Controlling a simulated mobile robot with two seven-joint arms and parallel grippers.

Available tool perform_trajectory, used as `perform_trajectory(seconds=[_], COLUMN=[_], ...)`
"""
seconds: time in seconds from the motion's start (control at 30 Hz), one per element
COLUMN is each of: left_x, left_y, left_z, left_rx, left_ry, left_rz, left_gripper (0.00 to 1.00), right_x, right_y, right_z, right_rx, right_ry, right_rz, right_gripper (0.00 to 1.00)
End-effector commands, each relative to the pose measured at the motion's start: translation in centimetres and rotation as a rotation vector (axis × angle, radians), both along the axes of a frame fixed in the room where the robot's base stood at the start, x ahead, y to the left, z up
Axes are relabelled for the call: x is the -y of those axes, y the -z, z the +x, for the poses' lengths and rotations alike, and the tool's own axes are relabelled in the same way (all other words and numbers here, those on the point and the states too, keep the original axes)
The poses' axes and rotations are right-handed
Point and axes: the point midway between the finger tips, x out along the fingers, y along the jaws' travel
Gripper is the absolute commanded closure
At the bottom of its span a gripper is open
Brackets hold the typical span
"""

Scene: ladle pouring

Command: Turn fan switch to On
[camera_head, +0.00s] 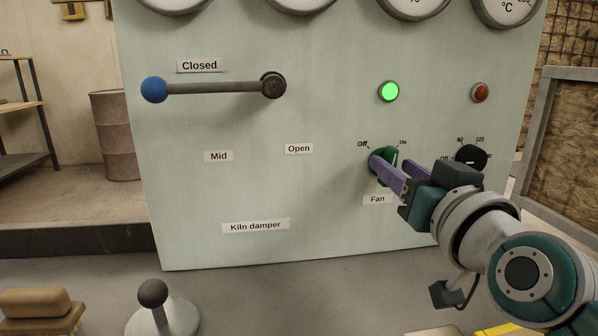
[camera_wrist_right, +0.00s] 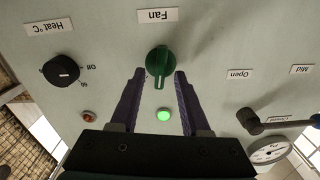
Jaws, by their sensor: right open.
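The fan switch is a green knob (camera_head: 394,157) on the pale green panel (camera_head: 330,210), above the "Fan" label and between small "Off" and "On" marks. Its handle points up, seemingly toward "On", but my fingers partly cover it in the head view. In the right wrist view the knob (camera_wrist_right: 159,62) shows upside down, between my purple fingertips. My right gripper (camera_head: 390,168) is open with a finger on each side of the knob; gaps show in the wrist view, and I cannot tell whether either finger touches it. My left gripper is not in view.
A green lamp (camera_head: 388,92) glows above the fan switch. A black heat knob (camera_head: 471,157) sits close to the right, beneath an orange-brown lamp (camera_head: 480,92). The damper lever (camera_head: 215,87) with its blue ball (camera_head: 154,89) lies level at "Closed". The panel between them is clear.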

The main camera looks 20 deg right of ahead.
Motion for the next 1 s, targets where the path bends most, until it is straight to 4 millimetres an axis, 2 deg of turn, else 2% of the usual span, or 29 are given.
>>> perform_trajectory(seconds=[0.27, 0.7, 1.0], left_x=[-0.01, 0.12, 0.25], left_y=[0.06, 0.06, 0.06], left_z=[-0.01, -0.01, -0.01], left_rx=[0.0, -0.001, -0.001], left_ry=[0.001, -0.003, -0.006], left_rz=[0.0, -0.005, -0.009], left_gripper=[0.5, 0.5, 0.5], right_x=[0.06, 0.06, 0.07], right_y=[-0.01, -0.01, -0.01], right_z=[0.19, 0.16, 0.16], right_rx=[-0.001, -0.001, -0.001], right_ry=[0.0, 0.0, 0.001], right_rz=[0.001, 0.001, 0.001], right_gripper=[0.54, 1.0, 1.0])
